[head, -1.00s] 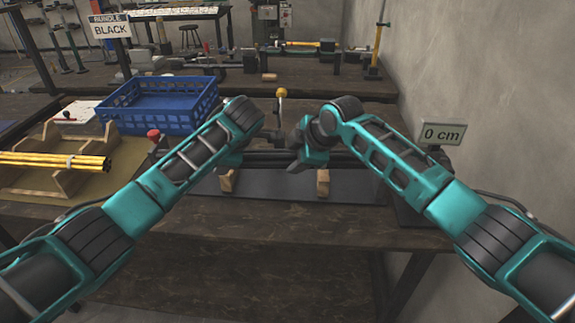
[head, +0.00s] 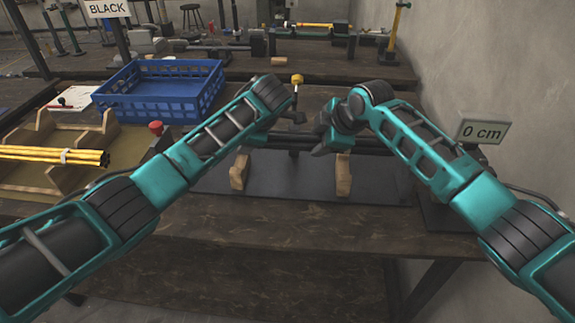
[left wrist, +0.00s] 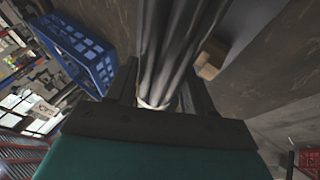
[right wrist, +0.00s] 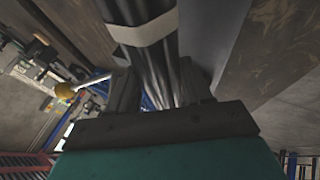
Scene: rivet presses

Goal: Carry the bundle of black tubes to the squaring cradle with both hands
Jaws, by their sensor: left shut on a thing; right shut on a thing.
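The bundle of black tubes (head: 308,142) lies crosswise in the head view, partly hidden by my arms. Two upright wooden blocks, left (head: 239,172) and right (head: 343,176), stand on a dark plate under its line. I cannot tell whether the tubes touch them, or whether they belong to the squaring cradle. My left gripper (left wrist: 160,85) is shut on the bundle, beside a pale band; the forearm hides it in the head view. My right gripper (head: 327,143) is shut on the bundle farther right. The right wrist view shows the tubes (right wrist: 150,62) between its fingers, with a pale band beyond.
A yellow-tube bundle (head: 55,155) rests in a wooden holder at the left. A blue basket (head: 160,108), a red knob (head: 155,127) and a yellow-topped post (head: 297,80) stand behind. A "0 cm" sign (head: 483,130) stands at the right near the wall. The front bench strip is clear.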

